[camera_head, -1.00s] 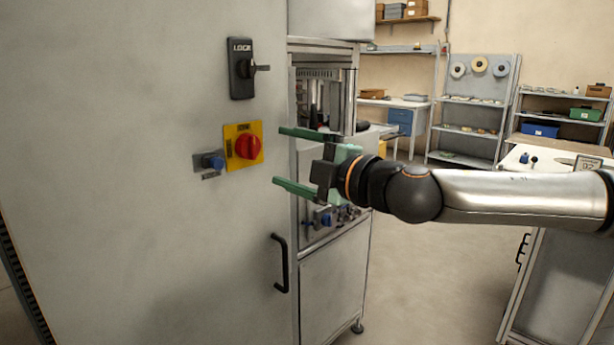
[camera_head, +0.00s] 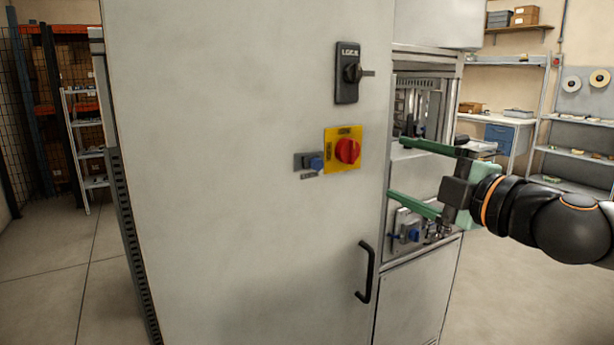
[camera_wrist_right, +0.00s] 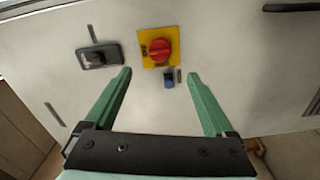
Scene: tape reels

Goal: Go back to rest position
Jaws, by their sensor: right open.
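My right gripper (camera_head: 415,175) is open and empty, its two green fingers pointing left toward the grey cabinet (camera_head: 230,230). In the right wrist view, the open fingers (camera_wrist_right: 160,85) face the cabinet front with nothing between them. A red rotary switch (camera_head: 347,150) on a yellow plate, a blue knob (camera_head: 316,163) and a black lock handle (camera_head: 350,72) are on the cabinet panel, to the left of the gripper. The red switch also shows in the right wrist view (camera_wrist_right: 160,50). My left gripper is not in view.
A black door handle (camera_head: 367,272) sticks out low on the cabinet. An open machine bay (camera_head: 420,110) lies behind the right gripper. Shelves with reels (camera_head: 580,130) stand at the back right. Floor is clear at the left (camera_head: 70,270).

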